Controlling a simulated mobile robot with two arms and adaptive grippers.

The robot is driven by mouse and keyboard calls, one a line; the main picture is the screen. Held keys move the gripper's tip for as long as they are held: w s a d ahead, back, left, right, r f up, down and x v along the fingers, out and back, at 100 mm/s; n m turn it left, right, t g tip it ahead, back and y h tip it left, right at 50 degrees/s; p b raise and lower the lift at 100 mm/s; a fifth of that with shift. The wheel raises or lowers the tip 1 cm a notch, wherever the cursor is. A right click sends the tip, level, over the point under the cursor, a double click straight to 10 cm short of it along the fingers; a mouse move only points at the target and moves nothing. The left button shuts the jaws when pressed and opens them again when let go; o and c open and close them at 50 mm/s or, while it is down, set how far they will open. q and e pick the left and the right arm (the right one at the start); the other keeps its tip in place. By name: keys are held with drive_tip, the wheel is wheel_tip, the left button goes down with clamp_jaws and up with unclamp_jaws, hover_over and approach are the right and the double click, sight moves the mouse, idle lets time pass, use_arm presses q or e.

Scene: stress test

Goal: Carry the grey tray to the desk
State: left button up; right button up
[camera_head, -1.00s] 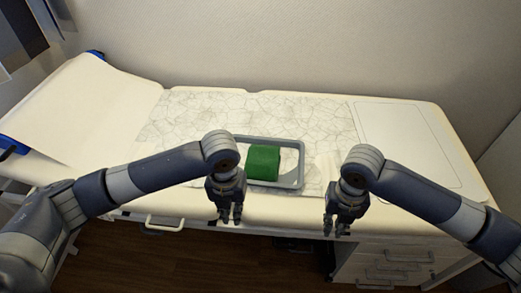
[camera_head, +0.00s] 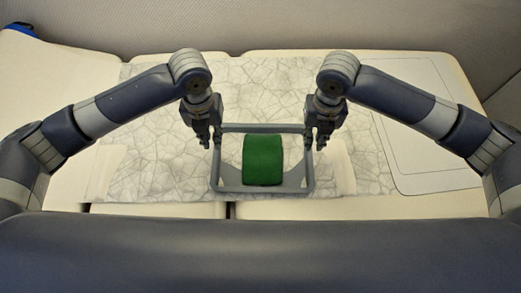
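The grey tray (camera_head: 228,188) is a rectangular frame with raised sides, near the front edge of a white padded bed. A green block with a rounded top (camera_head: 263,160) sits inside it. My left gripper (camera_head: 212,146) is at the tray's left side, by its far corner. My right gripper (camera_head: 315,146) is at the matching place on the right side. Both point down with fingertips at or very near the rim. Whether the fingers are closed on it is too small to tell. I cannot tell whether the tray is clear of the bed. No desk is identifiable.
A cracked-pattern sheet (camera_head: 160,150) covers the middle of the bed. A pale outlined panel (camera_head: 415,130) lies at right, with open surface. The wall (camera_head: 260,25) stands behind. A dark part of my own body fills the bottom of the view.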

sight(218, 154)
use_arm(q)
drive_tip(key=shift+s, duration=0.15)
use_arm(e)
drive_tip(key=shift+s, duration=0.15)
